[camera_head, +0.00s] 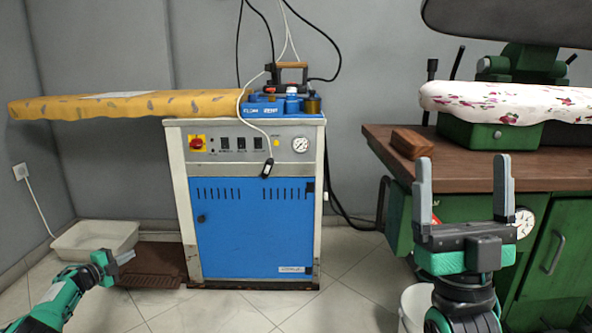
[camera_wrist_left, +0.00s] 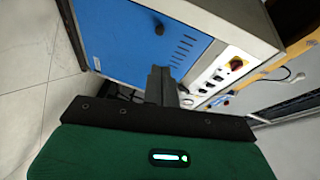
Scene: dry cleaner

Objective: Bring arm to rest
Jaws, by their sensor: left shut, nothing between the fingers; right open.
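My left gripper (camera_head: 125,257) is low at the left in the head view, shut and empty, in front of the white basin and brown mat. In the left wrist view its fingers (camera_wrist_left: 160,84) are together, with the blue cabinet door beyond them. My right gripper (camera_head: 464,200) is at the right of the head view, fingers pointing up and spread wide apart, with nothing between them. It is in front of the green press cabinet.
A blue and white steam cabinet (camera_head: 250,228) stands in the middle, with a yellow ironing board (camera_head: 130,105) reaching left. A white basin (camera_head: 95,240) and brown mat (camera_head: 160,265) lie on the floor. A wooden table (camera_head: 480,172) holds a brown block (camera_head: 411,143). A white bucket (camera_head: 414,303) stands below.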

